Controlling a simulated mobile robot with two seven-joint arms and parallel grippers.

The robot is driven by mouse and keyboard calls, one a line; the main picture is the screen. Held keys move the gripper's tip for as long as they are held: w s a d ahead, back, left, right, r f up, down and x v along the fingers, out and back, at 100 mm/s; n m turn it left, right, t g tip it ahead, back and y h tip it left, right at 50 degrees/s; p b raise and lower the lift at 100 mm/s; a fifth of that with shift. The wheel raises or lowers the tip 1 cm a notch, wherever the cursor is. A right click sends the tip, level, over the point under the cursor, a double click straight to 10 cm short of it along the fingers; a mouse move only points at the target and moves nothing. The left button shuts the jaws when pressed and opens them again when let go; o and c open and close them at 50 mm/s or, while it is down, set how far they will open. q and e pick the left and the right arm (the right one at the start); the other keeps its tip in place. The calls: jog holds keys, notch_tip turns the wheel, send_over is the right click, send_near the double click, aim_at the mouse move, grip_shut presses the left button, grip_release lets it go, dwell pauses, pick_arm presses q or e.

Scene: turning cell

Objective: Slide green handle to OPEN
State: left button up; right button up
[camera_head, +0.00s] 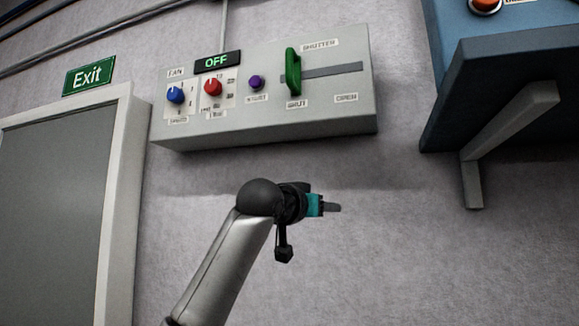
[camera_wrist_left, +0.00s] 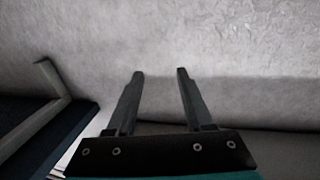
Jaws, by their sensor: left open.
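The green handle (camera_head: 293,72) stands upright at the left end of a dark horizontal slot (camera_head: 335,71) on the grey wall panel (camera_head: 265,132). A label reading SHUT (camera_head: 297,104) is below the handle. Another label (camera_head: 346,98), probably OPEN but blurred, is below the slot's right end. My left gripper (camera_head: 334,208) is below the panel, apart from the handle, pointing right. In the left wrist view its two fingers (camera_wrist_left: 160,73) are spread with nothing between them. The handle is not in that view. My right gripper is not in view.
Left of the handle the panel has a purple button (camera_head: 256,83), a red knob (camera_head: 212,86) and a blue knob (camera_head: 175,95). An OFF sign (camera_head: 217,62) sits above. A blue box (camera_head: 510,60) with a bracket (camera_head: 472,180) juts out at right. The wall below the panel is clear.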

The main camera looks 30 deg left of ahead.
pick_arm(q)
jog(key=s+a+r+t, duration=0.1)
jog(key=s+r+t, duration=0.1)
jog(key=s+r, duration=0.9)
jog(key=t+p, duration=0.2)
send_near(287, 62)
jog(key=p+x, duration=0.7)
jog(key=x, duration=0.4)
jog(key=shift+p, duration=0.3)
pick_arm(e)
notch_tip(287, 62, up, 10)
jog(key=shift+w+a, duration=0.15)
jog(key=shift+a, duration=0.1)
pick_arm(q)
jog(key=shift+n, duration=0.3)
jog(key=shift+c, duration=0.3)
grip_shut()
